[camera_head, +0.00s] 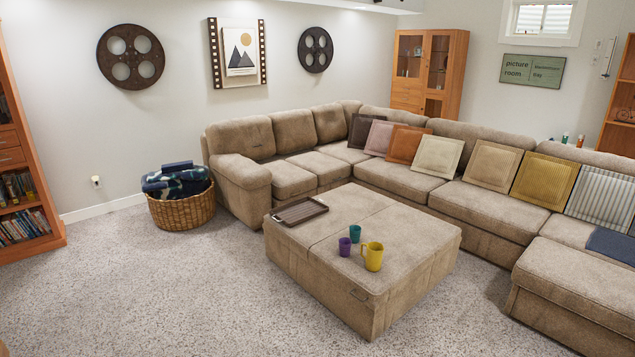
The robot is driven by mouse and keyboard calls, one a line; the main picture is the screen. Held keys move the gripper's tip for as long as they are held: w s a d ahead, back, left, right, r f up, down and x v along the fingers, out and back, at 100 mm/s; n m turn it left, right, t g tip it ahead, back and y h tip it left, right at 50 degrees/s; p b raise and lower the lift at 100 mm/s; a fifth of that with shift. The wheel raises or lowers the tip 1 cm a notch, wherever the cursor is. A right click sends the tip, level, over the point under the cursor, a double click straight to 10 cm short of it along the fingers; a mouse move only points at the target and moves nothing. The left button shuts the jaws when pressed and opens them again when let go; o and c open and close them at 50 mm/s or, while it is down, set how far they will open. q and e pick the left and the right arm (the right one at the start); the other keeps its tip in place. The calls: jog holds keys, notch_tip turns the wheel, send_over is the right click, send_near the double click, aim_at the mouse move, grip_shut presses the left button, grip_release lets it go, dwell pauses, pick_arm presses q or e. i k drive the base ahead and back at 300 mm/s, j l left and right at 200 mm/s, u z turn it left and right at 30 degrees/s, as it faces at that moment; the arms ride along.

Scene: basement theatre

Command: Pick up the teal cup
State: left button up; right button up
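The teal cup (355,233) stands upright on the beige ottoman (312,258), near the middle of its top. A purple cup (344,247) stands just in front of it to the left. A yellow mug (372,257) with a handle stands in front of it to the right, close by. Neither of my grippers shows in the head view.
A brown tray (300,211) lies on the ottoman's far left part. A beige sectional sofa (400,179) wraps behind and to the right. A wicker basket (181,212) stands at the left. The carpet (190,290) in front and left is clear.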

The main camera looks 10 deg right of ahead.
aim_at(355, 230)
jog(key=i+u, duration=0.1)
jog(key=i, duration=0.5)
jog(key=i+l+u, duration=0.1)
jog(key=i, duration=0.45)
jog(key=i+l, duration=0.2)
jog(key=i, duration=0.4)
jog(key=i+l+u, duration=0.15)
jog(key=i, duration=1.45)
jog(key=i+l+z, duration=0.25)
jog(key=i, duration=0.15)
jog(key=i+z, duration=0.2)
jog(key=i, duration=0.2)
